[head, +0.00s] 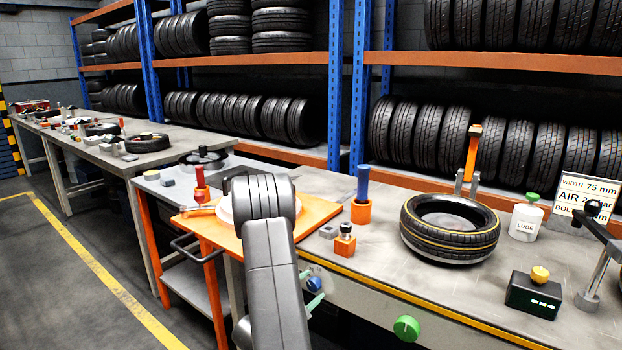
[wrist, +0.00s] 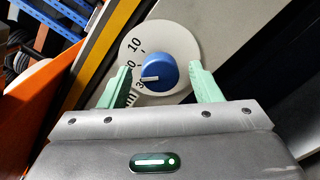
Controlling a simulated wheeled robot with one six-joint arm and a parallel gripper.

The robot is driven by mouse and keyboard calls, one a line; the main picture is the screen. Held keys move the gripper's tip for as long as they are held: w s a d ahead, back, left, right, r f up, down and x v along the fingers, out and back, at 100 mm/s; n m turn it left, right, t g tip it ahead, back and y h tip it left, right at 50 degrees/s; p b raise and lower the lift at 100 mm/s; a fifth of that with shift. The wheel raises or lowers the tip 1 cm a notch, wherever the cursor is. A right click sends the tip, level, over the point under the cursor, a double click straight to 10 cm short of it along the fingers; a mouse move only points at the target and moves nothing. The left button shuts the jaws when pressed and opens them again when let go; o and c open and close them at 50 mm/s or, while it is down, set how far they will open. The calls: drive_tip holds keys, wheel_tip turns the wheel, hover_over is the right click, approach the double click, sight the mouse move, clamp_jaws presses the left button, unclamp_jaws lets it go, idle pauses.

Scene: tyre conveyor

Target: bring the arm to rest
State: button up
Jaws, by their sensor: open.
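My arm (head: 272,260) reaches forward and down past the front of the bench in the head view, hiding most of my gripper there. In the wrist view my gripper (wrist: 163,84) is open and empty. Its two green fingers stand on either side of a blue knob (wrist: 155,70), with gaps between knob and fingers. The knob sits on a round white dial (wrist: 130,48) with numbers, and its white pointer points left. The knob also shows in the head view (head: 314,283), on the bench front, just right of my arm.
The bench (head: 390,258) carries a tyre (head: 450,228), a lube bottle (head: 525,220), a black box (head: 533,293) and a blue-handled tool (head: 362,190). A green knob (head: 406,328) is on its front. An orange-topped cart (head: 312,212) stands beside my arm. Floor at left is clear.

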drive_tip(key=shift+v, duration=2.35)
